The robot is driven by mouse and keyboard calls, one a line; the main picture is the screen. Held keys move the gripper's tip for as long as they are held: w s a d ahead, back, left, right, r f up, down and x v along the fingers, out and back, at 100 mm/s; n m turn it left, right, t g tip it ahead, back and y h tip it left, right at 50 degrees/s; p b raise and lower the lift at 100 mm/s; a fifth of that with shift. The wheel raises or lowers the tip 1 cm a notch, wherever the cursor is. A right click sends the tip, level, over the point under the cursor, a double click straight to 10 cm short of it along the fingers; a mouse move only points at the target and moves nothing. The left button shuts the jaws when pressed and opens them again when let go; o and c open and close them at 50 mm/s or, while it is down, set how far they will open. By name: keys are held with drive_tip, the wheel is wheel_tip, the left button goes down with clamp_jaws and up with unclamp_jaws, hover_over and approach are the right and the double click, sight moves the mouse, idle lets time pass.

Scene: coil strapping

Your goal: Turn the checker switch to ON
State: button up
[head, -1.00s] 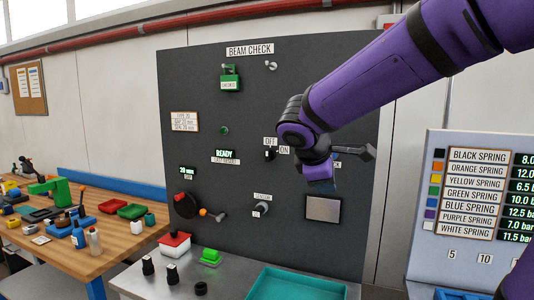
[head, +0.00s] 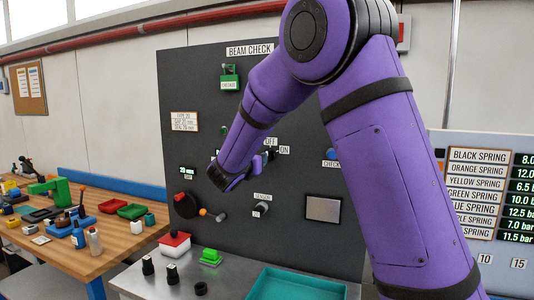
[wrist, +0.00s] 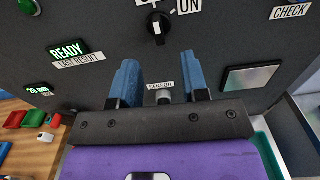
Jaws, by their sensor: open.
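The checker switch is a small black knob with a white mark, on the dark board between the OFF and ON labels. It shows in the head view (head: 270,152), partly behind my gripper, and at the top centre of the wrist view (wrist: 157,28). Its white mark stands roughly upright in the wrist view, not towards the ON label (wrist: 188,6) at its right. My gripper (head: 266,160) is open and empty, its blue fingers pointing at the board. In the wrist view the switch appears beyond and above the gap between the fingertips (wrist: 160,72), apparently untouched.
The READY display (wrist: 68,52) is left, a grey screen (head: 323,208) lower right. A teal tray (head: 300,284) and green button (head: 210,257) are on the bench below.

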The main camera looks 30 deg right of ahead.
sight(267, 151)
drive_tip(key=x, duration=1)
drive_tip(key=shift+w+d, duration=0.1)
drive_tip(key=shift+w, duration=0.4)
clamp_jaws()
